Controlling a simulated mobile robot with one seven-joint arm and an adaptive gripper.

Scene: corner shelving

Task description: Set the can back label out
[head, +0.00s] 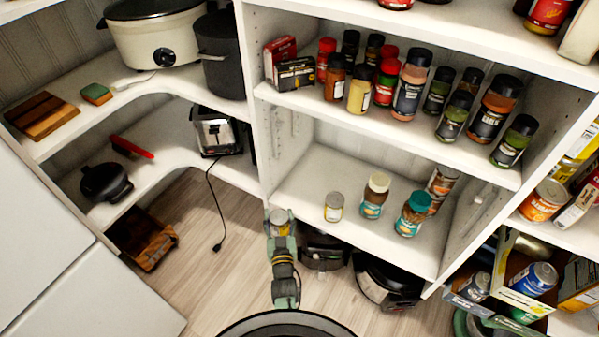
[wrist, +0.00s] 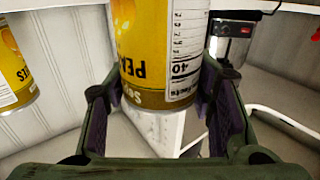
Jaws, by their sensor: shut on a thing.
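A can with a yellow and white label (wrist: 155,50) is between the fingers of my gripper (wrist: 156,95) in the wrist view. Its lettering reads upside down there; part of a yellow front and a white printed panel with "40" face the camera. In the head view my gripper (head: 281,236) holds this can (head: 280,217) beside the left upright of the lower shelf. The fingers and arm hide part of its side. A similar can (head: 334,208) stands on the lower shelf to the right; a yellow can also shows at the wrist view's left edge (wrist: 14,70).
Jars with brown contents (head: 374,197) and a teal lid (head: 412,215) stand right of the shelf can. The lower shelf (head: 300,180) is bare at its left and back. Spice jars fill the shelf above. A toaster (head: 216,132) with a hanging cord is left of the upright.

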